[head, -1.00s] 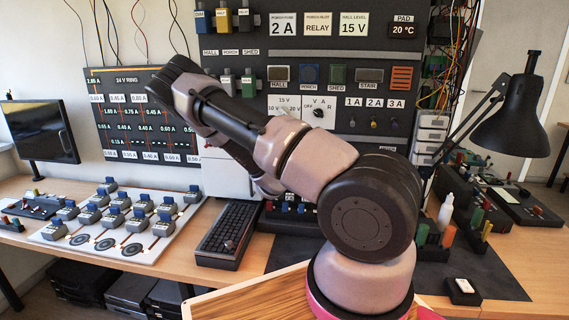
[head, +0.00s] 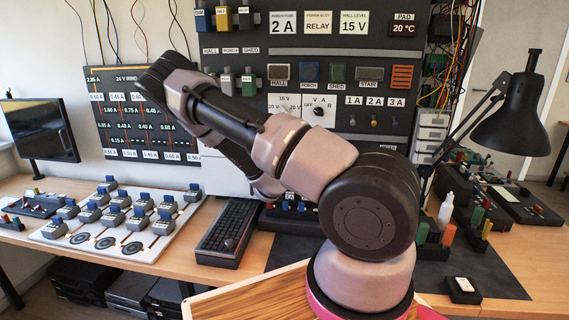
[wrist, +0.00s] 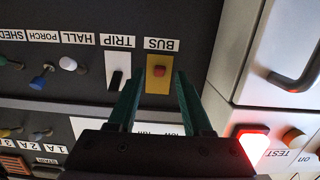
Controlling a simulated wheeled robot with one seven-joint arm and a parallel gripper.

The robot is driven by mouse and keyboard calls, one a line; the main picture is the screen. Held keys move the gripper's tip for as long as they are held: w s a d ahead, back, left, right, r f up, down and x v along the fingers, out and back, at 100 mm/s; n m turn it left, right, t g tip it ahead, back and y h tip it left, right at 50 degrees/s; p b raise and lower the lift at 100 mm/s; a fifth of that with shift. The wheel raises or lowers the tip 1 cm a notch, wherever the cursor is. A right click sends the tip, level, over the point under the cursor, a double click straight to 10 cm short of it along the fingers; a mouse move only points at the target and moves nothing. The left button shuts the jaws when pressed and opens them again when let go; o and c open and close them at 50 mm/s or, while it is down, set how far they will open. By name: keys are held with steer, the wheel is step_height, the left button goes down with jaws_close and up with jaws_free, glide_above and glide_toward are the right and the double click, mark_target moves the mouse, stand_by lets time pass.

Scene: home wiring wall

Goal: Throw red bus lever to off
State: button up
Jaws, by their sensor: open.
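The lever shows between the fingertips. I cannot tell how far the fingertips are from the panel. In the head view, my arm hides the lever and my gripper.
The TRIP switch (wrist: 117,75) sits just left of the bus plate in the wrist view. Blue and white knobs lie farther left. A white cabinet (wrist: 262,60) and a lit red TEST button (wrist: 252,141) are at the right. A keyboard (head: 228,232) lies on the bench.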

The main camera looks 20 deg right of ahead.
steer(key=v, duration=0.7)
steer(key=shift+s+a, duration=0.15)
steer(key=shift+s, duration=0.2)
